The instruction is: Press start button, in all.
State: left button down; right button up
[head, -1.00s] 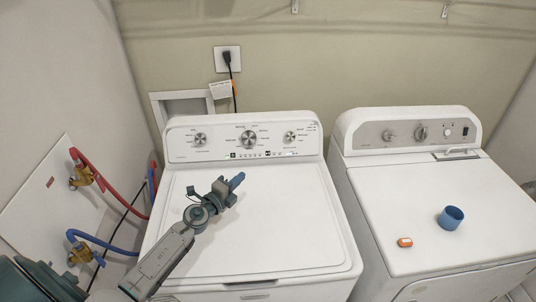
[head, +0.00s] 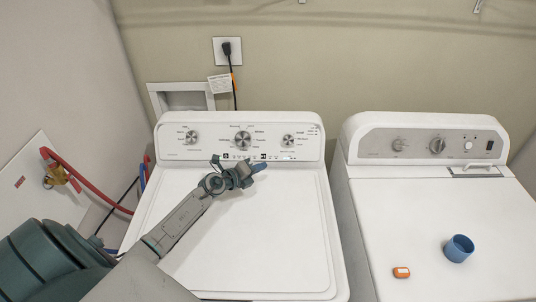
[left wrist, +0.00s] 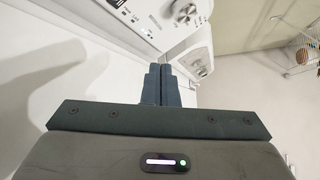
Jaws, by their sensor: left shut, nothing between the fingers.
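Which button is start is too small to tell. My left gripper (head: 259,167) is shut and empty, just below the middle knob (head: 243,140), near the button row; I cannot tell whether it touches the panel. In the left wrist view the shut fingers (left wrist: 162,84) show below part of the panel (left wrist: 145,22) and a knob (left wrist: 185,12). My right gripper is not in view.
A second white machine (head: 430,225) stands at right, with knobs and a round button (head: 468,146) on its panel. A blue cup (head: 459,248) and a small orange item (head: 401,272) lie on its lid. Hoses (head: 85,178) run along the left wall.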

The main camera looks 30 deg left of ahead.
aim_at(263, 156)
pick_arm(q)
jog(key=shift+s+a+r, duration=0.1)
jog(key=shift+s+r, duration=0.05)
jog(key=shift+s, duration=0.15)
jog(key=shift+w, duration=0.1)
jog(key=shift+w+a+f, duration=0.1)
jog(key=shift+w+f, duration=0.2)
jog(key=w+f+b, duration=0.1)
jog(key=w+a+f+b, duration=0.1)
jog(key=b, duration=0.1)
jog(key=shift+w+a, duration=0.25)
jog(key=shift+w, duration=0.05)
jog(key=w+b, duration=0.1)
jog(key=w+a+f+b, duration=0.1)
jog(key=b, duration=0.1)
jog(key=shift+w+a, duration=0.15)
jog(key=shift+a, duration=0.05)
jog(key=shift+w+a+f+b, duration=0.3)
jog(key=shift+w+a+b, duration=0.1)
jog(key=shift+w+b, duration=0.25)
jog(key=shift+w, duration=0.1)
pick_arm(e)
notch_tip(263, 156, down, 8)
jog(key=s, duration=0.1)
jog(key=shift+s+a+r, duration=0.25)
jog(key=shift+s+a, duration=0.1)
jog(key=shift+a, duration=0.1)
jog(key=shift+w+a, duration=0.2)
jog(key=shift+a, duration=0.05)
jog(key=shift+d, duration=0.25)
